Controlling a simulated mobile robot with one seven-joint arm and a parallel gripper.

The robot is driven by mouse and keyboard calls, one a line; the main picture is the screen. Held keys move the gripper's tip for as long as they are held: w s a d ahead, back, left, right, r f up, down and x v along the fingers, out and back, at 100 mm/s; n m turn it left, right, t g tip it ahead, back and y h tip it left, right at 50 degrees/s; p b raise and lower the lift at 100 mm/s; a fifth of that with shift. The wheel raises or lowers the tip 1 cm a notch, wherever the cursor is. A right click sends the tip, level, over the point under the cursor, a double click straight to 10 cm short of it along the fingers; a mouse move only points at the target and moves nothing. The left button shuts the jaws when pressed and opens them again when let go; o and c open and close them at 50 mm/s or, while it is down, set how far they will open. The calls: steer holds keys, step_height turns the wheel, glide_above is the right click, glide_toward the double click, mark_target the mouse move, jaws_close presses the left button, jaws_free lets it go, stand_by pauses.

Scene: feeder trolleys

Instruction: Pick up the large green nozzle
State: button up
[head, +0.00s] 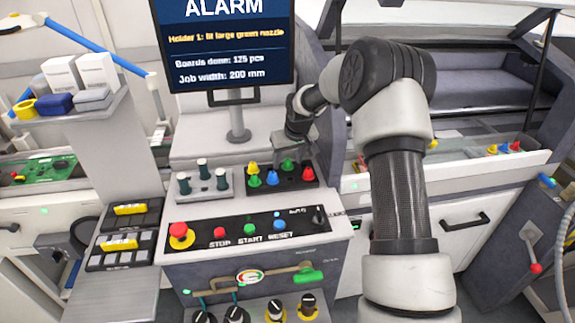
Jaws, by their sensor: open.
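A dark nozzle rack (262,186) on the machine's top holds several coloured nozzles. One green nozzle (288,165) stands in its back row, just below my gripper. Another green nozzle (254,181) stands at the front left and looks smaller. My gripper (293,148) is open and points down above the rack's back row, close over the first green nozzle. The fingertips are small and dark here, so I cannot tell whether they touch it.
Yellow (251,168), blue (271,178) and red (308,174) nozzles stand close by in the rack. A grey block (205,190) with three dark posts is to its left. A monitor (225,45) rises behind. Buttons (250,229) line the front panel.

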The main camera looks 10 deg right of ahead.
steer(key=c, duration=1.2)
